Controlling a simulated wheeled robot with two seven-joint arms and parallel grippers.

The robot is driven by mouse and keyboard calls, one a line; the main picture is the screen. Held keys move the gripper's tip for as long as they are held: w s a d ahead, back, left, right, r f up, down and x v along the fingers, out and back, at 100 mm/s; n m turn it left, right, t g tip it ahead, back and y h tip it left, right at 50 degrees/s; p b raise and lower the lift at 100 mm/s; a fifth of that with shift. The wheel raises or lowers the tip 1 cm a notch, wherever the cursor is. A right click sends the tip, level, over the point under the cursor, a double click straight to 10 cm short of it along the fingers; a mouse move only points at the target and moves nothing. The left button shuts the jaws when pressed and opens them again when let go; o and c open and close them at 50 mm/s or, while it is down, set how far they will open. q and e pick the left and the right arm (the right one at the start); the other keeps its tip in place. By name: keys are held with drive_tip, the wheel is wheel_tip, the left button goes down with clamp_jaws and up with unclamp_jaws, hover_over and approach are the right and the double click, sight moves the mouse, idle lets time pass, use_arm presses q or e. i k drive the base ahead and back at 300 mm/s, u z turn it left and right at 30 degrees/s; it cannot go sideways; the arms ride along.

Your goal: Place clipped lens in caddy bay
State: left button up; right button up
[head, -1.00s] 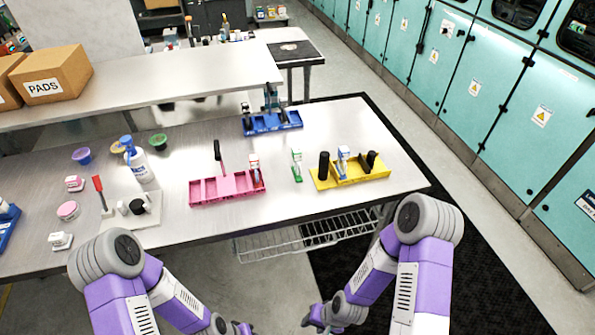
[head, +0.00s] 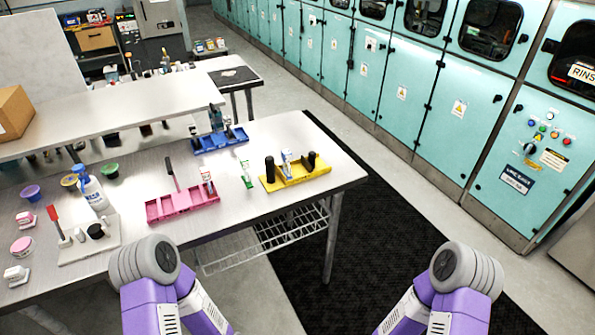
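A pink caddy (head: 182,205), a yellow caddy (head: 296,176) and a blue caddy (head: 221,140) stand on the steel table. A small white piece with a green clip-like part (head: 246,174) stands alone between the pink and yellow caddies. A white and red piece (head: 208,181) stands at the pink caddy's right end, and a white and blue piece (head: 287,163) stands in the yellow caddy between dark upright cylinders. I cannot tell which piece is the clipped lens. Both my grippers are below the picture's edge; only upper parts of my arms show.
On the table's left are a white and blue bottle (head: 92,191), small bowls (head: 30,193) and a pale tray (head: 88,246) with a red-handled tool. A raised shelf (head: 110,115) runs behind. Open floor with a black mat (head: 375,245) lies right of the table.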

sight(298, 172)
drive_tip(key=z, duration=0.7)
drive_tip(key=i, duration=1.3)
drive_tip(key=u, duration=2.6)
